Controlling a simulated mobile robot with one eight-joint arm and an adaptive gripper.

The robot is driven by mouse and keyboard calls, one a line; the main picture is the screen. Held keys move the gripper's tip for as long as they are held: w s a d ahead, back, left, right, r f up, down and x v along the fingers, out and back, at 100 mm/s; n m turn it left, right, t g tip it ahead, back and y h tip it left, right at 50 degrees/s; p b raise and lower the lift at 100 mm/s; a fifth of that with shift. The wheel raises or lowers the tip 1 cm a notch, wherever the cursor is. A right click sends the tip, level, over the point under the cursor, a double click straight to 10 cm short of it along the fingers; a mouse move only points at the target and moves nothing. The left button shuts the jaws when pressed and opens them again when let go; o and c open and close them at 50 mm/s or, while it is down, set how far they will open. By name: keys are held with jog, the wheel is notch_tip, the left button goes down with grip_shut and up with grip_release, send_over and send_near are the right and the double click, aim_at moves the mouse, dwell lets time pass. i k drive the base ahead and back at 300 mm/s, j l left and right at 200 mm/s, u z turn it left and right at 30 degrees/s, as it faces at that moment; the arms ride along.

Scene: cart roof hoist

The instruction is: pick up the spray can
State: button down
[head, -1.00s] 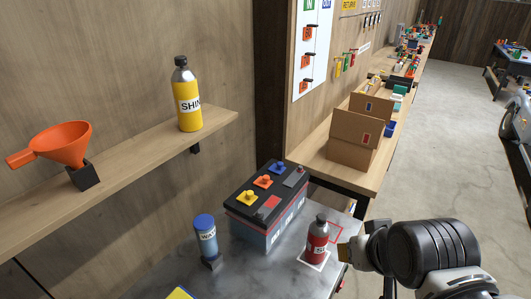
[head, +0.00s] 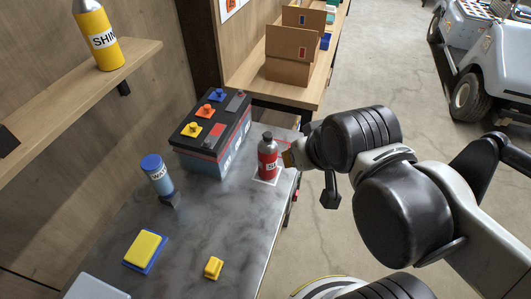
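A red can (head: 267,157) with a dark cap and a white label stands upright on a white-edged mark on the grey bench (head: 215,225). Which one is the spray can I cannot tell for sure. My gripper (head: 289,157) is at the left end of my dark arm, just right of the red can. Its fingers are mostly hidden, so its opening and any contact with the can are unclear.
A black car battery (head: 212,135) with coloured caps stands left of the red can. A blue bottle (head: 157,175), a yellow sponge-like block (head: 145,250) and a small yellow piece (head: 213,267) are on the bench. Cardboard boxes (head: 290,55) stand behind. The bench front is fairly clear.

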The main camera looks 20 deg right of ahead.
aim_at(268, 152)
jog(key=k+l, duration=0.2)
jog(key=l, duration=0.2)
jog(key=k+l, duration=0.2)
jog(key=l, duration=0.2)
jog(key=k+l, duration=0.2)
jog(key=l, duration=0.2)
jog(key=u, duration=0.05)
